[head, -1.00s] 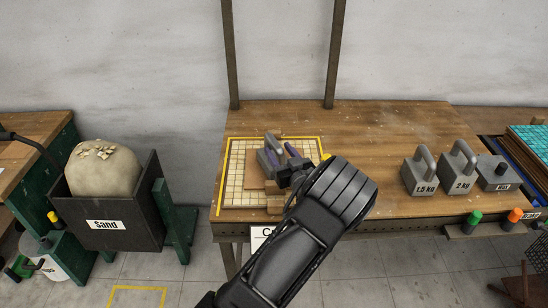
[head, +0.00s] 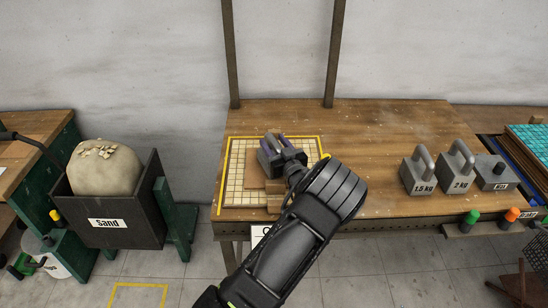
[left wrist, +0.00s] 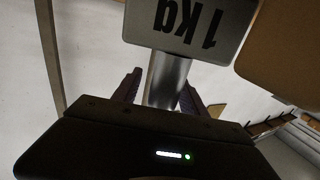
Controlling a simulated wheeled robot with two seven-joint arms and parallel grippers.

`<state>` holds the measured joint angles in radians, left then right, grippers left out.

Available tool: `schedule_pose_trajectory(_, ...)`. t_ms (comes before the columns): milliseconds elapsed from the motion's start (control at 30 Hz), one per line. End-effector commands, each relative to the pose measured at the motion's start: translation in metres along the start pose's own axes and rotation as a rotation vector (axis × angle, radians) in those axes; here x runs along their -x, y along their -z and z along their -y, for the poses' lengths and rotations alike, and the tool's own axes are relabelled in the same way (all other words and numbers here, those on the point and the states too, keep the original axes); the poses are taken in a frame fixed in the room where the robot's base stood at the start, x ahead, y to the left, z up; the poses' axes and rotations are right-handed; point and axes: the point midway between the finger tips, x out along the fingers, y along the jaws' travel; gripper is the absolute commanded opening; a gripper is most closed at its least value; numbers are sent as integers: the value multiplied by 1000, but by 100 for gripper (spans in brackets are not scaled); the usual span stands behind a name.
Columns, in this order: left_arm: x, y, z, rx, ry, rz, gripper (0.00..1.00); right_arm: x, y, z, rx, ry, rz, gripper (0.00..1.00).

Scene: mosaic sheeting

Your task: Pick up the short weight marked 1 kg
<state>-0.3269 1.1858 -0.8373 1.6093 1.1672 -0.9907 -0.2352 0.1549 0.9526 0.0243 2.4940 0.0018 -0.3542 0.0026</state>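The short grey weight marked 1 kg (left wrist: 195,28) shows upside down in the left wrist view, its handle running towards my gripper. In the head view the weight (head: 270,142) stands on a wooden board (head: 255,178) over a tiled sheet (head: 236,168), partly hidden by my gripper. My left gripper (head: 278,150) is at the weight. In the left wrist view the purple fingers of this gripper (left wrist: 159,86) stand on both sides of the handle, with a gap visible on one side, so it is open around the handle. My right gripper is out of view.
Green (head: 472,217) and orange (head: 512,214) knobs sit at the front edge. A sand bin (head: 118,205) stands left. The table's back (head: 390,122) is clear.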

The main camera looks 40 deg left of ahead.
Motion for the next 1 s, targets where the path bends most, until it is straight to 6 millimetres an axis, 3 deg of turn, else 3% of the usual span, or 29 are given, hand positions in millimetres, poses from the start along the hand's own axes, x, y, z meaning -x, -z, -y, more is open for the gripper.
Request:
schedule_pose_trajectory(600,0,0,0,0,0,0,0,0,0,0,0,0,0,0)
schedule_pose_trajectory(1000,0,0,0,0,0,0,0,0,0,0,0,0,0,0)
